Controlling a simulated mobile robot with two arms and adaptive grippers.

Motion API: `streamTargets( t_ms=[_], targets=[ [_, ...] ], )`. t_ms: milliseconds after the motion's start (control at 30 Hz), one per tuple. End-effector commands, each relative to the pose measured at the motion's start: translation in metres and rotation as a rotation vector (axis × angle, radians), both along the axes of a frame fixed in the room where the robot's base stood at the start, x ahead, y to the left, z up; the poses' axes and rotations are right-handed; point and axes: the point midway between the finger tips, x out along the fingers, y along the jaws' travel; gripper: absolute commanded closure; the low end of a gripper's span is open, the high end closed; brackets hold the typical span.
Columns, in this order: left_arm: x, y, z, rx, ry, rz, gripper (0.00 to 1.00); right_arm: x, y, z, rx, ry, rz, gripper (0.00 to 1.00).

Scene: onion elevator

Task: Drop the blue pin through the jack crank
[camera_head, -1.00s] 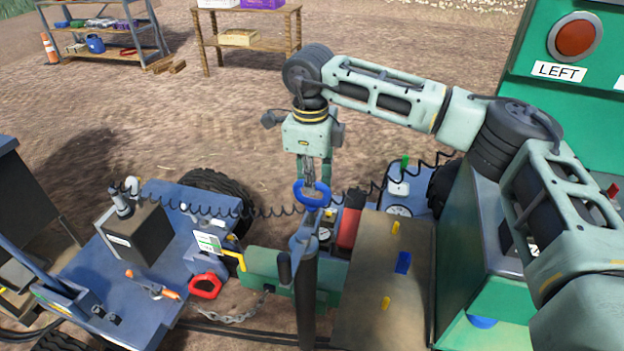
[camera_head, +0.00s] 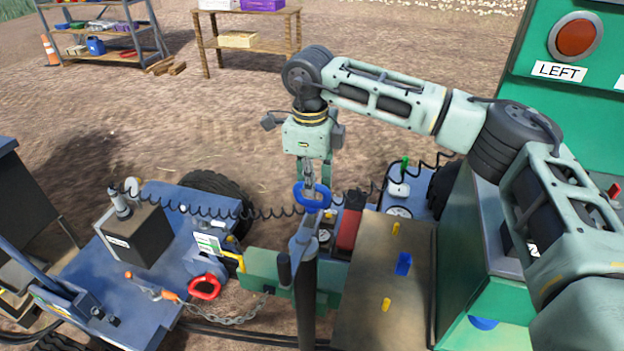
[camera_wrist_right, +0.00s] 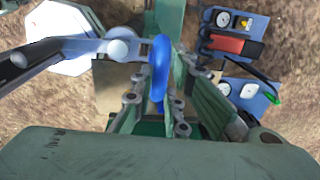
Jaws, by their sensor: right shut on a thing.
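The blue pin shows as a thick blue ring (camera_head: 312,197), held upright below my right gripper (camera_head: 311,176). The gripper is shut on it; in the right wrist view the ring (camera_wrist_right: 160,68) stands between the finger pads. The jack crank (camera_head: 304,244) is a grey arm with a dark handle on top of a dark upright post. The ring is right above the crank's upper end in the picture. In the right wrist view the crank (camera_wrist_right: 70,46) reaches in from the left to the ring. I cannot tell whether the pin's shank is in a hole. My left gripper is not in view.
A blue trailer deck (camera_head: 135,290) with a dark box (camera_head: 135,238) is at the left. A brown board (camera_head: 385,285) with yellow and blue pieces lies right of the post. A green cabinet (camera_head: 480,250) and coiled cable are near my arm. Shelves stand far back.

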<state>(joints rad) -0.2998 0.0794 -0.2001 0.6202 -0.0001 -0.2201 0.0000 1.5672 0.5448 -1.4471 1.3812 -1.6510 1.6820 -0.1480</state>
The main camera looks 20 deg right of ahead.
Motion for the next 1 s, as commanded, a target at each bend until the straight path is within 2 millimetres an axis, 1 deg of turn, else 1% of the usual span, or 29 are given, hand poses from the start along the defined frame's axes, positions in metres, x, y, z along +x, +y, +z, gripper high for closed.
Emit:
streamTargets(
  t_ms=[700,1000],
  targets=[
    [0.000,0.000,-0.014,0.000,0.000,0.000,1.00,0.000,0.000,-0.019,0.000,-0.001,0.000,1.00],
    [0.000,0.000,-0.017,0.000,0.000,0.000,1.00,0.000,0.000,-0.024,0.000,-0.001,0.000,1.00]
  ],
)
